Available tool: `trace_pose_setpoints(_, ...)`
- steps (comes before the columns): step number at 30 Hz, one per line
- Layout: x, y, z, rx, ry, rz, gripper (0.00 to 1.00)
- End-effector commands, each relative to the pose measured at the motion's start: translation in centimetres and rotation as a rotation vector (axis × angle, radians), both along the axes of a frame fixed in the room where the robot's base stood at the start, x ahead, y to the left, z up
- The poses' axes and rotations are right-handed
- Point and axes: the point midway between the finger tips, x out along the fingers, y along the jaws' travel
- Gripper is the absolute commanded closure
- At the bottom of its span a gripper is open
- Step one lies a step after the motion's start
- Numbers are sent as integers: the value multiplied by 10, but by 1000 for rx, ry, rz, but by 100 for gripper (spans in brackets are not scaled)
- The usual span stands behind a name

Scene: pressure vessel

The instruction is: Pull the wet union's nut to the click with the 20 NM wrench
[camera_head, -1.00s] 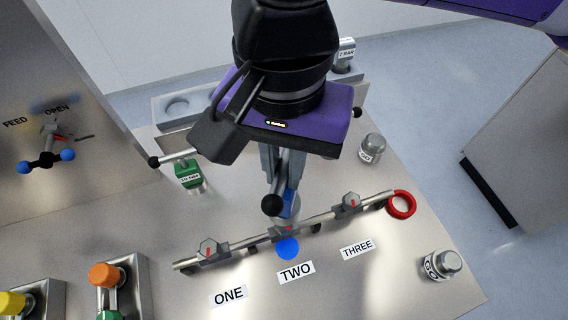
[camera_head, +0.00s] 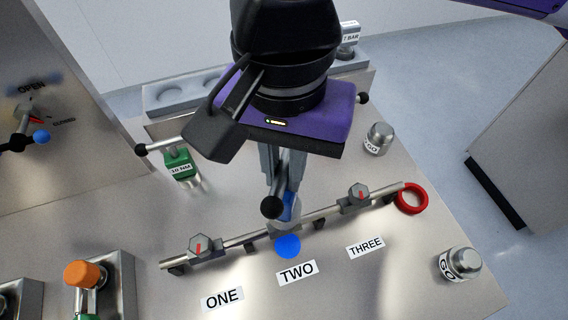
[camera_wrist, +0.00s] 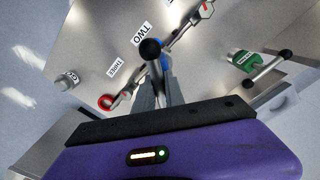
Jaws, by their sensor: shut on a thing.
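My gripper (camera_head: 282,180) is shut on a blue wrench (camera_head: 290,207) with a black ball handle end (camera_head: 271,207); its label is not readable. In the wrist view my gripper (camera_wrist: 158,95) and the black ball (camera_wrist: 150,49) hide most of the wrench. The wrench's lower end is at the middle union on the pipe, above the label TWO (camera_head: 297,273), and hides its nut. Whether it is fully seated I cannot tell. A blue wet spot (camera_head: 287,247) lies on the bench under this union.
Union ONE's nut (camera_head: 199,245) and union THREE's nut (camera_head: 358,196) show red marks. A green 10 NM wrench (camera_head: 180,165) stands at left. A red ring (camera_head: 411,198) is at the pipe's right end. An orange-capped fitting (camera_head: 86,274) is lower left.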

Motion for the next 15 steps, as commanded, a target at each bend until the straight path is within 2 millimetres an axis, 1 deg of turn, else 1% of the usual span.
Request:
trace_pose_setpoints(1, 0, 0, -5, 1, -1, 0, 100)
trace_pose_setpoints(15, 0, 0, -28, 2, -2, 0, 100)
